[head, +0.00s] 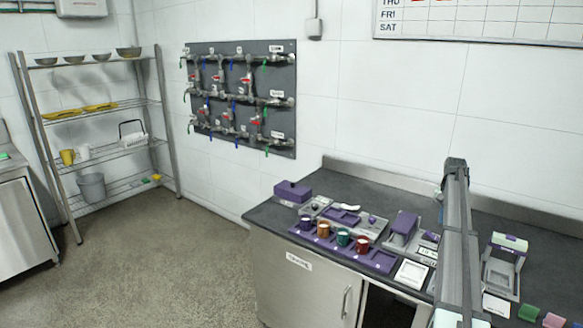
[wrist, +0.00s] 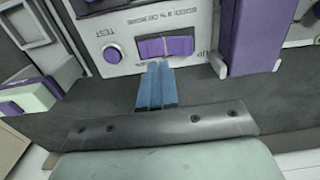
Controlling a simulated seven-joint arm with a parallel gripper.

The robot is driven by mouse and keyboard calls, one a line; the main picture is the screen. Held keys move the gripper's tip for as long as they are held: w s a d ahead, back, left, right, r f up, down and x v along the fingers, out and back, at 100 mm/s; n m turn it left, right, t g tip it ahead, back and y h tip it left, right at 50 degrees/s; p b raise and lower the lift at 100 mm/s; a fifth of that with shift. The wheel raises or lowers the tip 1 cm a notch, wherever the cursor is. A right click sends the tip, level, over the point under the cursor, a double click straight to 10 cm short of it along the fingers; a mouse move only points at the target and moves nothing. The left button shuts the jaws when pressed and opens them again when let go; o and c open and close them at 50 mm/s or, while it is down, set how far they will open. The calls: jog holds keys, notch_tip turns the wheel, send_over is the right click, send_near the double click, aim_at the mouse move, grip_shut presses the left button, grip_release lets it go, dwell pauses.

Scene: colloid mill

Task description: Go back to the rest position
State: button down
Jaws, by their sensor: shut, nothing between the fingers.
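My gripper (wrist: 156,70) shows in the wrist view as two blue fingers pressed together, with nothing between them. Its tips appear just below a purple rocker switch (wrist: 166,47) on a light grey panel (wrist: 128,60); I cannot tell whether they touch it. A round purple button (wrist: 112,54) marked TEST sits left of the switch. A tall purple block (wrist: 256,35) stands to its right. In the head view my arm rises over the right part of the counter, and the fingers cannot be made out there.
The dark counter (head: 345,180) carries a purple rack (head: 374,258) with several coloured cups, a purple box (head: 293,191), a purple-topped device (head: 404,226) and a grey frame device (head: 503,265). Green (head: 529,312) and pink (head: 555,320) blocks lie at the right front. The counter's back strip is mostly clear.

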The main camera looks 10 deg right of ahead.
jog(key=s+a+f+n, duration=0.1)
jog(key=a, duration=0.9)
jog(key=s+a+f+n+h, duration=0.1)
jog(key=a, duration=0.9)
jog(key=s+a+f+n, duration=0.1)
jog(key=a, duration=1)
jog(key=shift+s+f+n+t+h, duration=0.1)
jog(key=shift+f+n+t+h, duration=0.2)
jog(key=shift+n+t, duration=0.1)
jog(key=s+a+f+n+g, duration=0.1)
jog(key=s+a+f, duration=0.4)
jog(key=s+f, duration=0.5)
jog(key=s+a+f+n+g, duration=0.15)
jog(key=s+a+f, duration=0.4)
jog(key=f, duration=0.75)
jog(key=s+a+f+n+g, duration=0.15)
jog(key=s+a+f, duration=0.35)
jog(key=s+f, duration=0.5)
jog(key=s+a+f+g, duration=0.1)
jog(key=s+f, duration=0.3)
jog(key=s, duration=0.5)
jog(key=s+a+f+g+y, duration=0.1)
jog(key=s+a+f, duration=0.2)
jog(key=s, duration=0.7)
jog(key=s+a+f+n+g, duration=0.1)
jog(key=s+a+f, duration=0.1)
jog(key=s+f, duration=0.5)
jog(key=s, duration=0.3)
jog(key=shift+s+g+y, duration=0.25)
jog(key=shift+g+y, duration=0.05)
